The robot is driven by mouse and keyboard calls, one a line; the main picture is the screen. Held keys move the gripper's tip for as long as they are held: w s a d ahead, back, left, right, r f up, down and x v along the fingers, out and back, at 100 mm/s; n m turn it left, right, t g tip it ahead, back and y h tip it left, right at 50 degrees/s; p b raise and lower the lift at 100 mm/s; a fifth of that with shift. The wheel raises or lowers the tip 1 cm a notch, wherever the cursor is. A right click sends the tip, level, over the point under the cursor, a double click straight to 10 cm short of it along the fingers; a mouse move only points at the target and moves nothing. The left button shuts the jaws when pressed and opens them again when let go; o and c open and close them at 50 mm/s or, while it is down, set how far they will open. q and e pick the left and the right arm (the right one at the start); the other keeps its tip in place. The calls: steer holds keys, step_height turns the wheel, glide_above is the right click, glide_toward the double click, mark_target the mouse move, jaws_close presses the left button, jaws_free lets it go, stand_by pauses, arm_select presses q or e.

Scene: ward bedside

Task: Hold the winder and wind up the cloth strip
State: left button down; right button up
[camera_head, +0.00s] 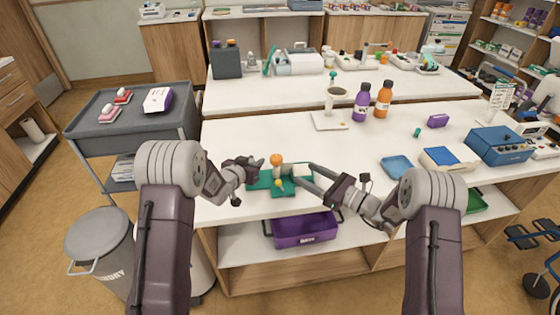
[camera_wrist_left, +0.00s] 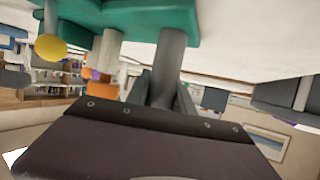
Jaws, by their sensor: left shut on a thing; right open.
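The winder has a teal base (camera_head: 262,183) on the front of the white table, an orange knob (camera_head: 276,159) and a yellow ball (camera_head: 278,183). My left gripper (camera_head: 256,165) is at its left side. In the left wrist view, which shows the winder upside down, it is shut on the winder's grey post (camera_wrist_left: 171,60). A pale spool (camera_wrist_left: 105,55) with an orange end stands beside the post. A small white piece (camera_head: 302,169), perhaps the cloth strip, is at the winder's right. My right gripper (camera_head: 308,176) is open around or beside this piece; I cannot tell whether it touches.
Behind the winder stand a white-based stand (camera_head: 330,121), a purple bottle (camera_head: 362,102) and an orange bottle (camera_head: 383,98). A blue tray (camera_head: 397,166) lies to the right. A purple bin (camera_head: 304,230) is on the shelf below. The table left of the stand is clear.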

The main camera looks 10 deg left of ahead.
mark_target(279, 162)
steer(key=shift+d+f, duration=0.1)
steer(key=shift+f, duration=0.25)
steer(key=x, duration=1.2)
steer(key=shift+s+r, duration=0.1)
jaws_close()
steer(key=m+t+h, duration=0.3)
steer(key=shift+s+a+t, duration=0.25)
steer(key=shift+a+t, duration=0.05)
steer(key=shift+a, duration=0.05)
steer(key=shift+m+t+h, duration=0.6)
steer(key=shift+m+h, duration=0.1)
steer(key=shift+d, duration=0.15)
